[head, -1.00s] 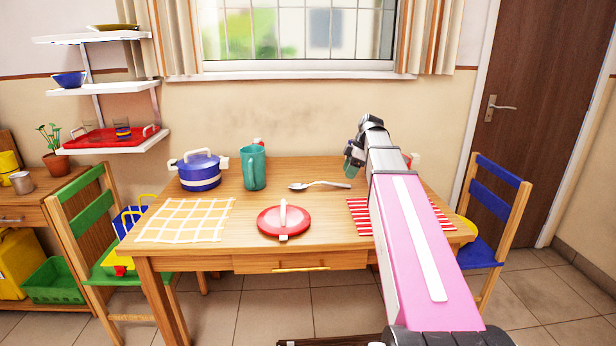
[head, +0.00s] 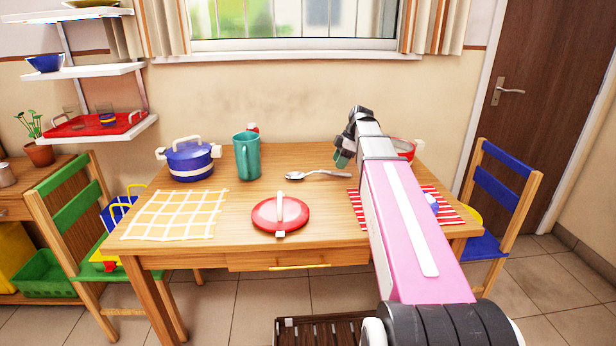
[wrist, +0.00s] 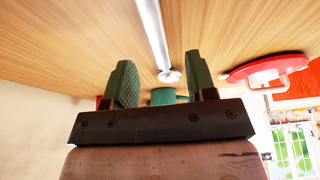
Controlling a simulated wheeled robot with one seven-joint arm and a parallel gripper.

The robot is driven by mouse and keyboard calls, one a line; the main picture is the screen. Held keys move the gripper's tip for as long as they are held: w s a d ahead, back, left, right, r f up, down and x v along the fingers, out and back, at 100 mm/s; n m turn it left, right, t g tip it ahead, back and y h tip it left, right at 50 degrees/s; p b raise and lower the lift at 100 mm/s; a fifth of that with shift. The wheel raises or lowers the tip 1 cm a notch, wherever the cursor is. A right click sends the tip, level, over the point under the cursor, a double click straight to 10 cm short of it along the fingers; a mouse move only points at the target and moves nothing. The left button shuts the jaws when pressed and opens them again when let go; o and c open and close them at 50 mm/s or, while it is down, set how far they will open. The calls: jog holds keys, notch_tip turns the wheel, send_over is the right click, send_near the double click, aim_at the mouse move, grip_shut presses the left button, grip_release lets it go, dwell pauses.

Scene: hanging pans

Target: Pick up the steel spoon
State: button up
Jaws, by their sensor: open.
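The steel spoon (head: 318,175) lies on the wooden table, its bowl to the left and its handle to the right. It also shows in the wrist view (wrist: 152,30), its handle running away from me to the bowl, which appears between the two fingers. My gripper (head: 343,157) is at the right of the spoon, near the handle end, in the head view. In the wrist view my gripper (wrist: 162,80) shows two green fingers apart, with nothing held. The exact height of the fingers above the table cannot be told.
A teal mug (head: 248,160) and a blue pot (head: 188,160) stand left of the spoon. A red lid (head: 279,214) lies in front of it. A red-rimmed pan (head: 404,148) and a striped mat (head: 443,213) are partly hidden by my arm. A checked cloth (head: 175,214) lies left.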

aim_at(334, 172)
jog(key=x, duration=0.5)
jog(key=shift+w, duration=0.15)
grip_shut()
jog(key=shift+r, duration=0.8)
notch_tip(334, 172, up, 3)
jog(key=shift+f, duration=0.2)
jog(key=s+a+r, duration=0.6)
jog(key=s+r, duration=0.1)
jog(key=s, duration=0.2)
jog(key=shift+s+a, duration=0.15)
jog(key=shift+s, duration=0.25)
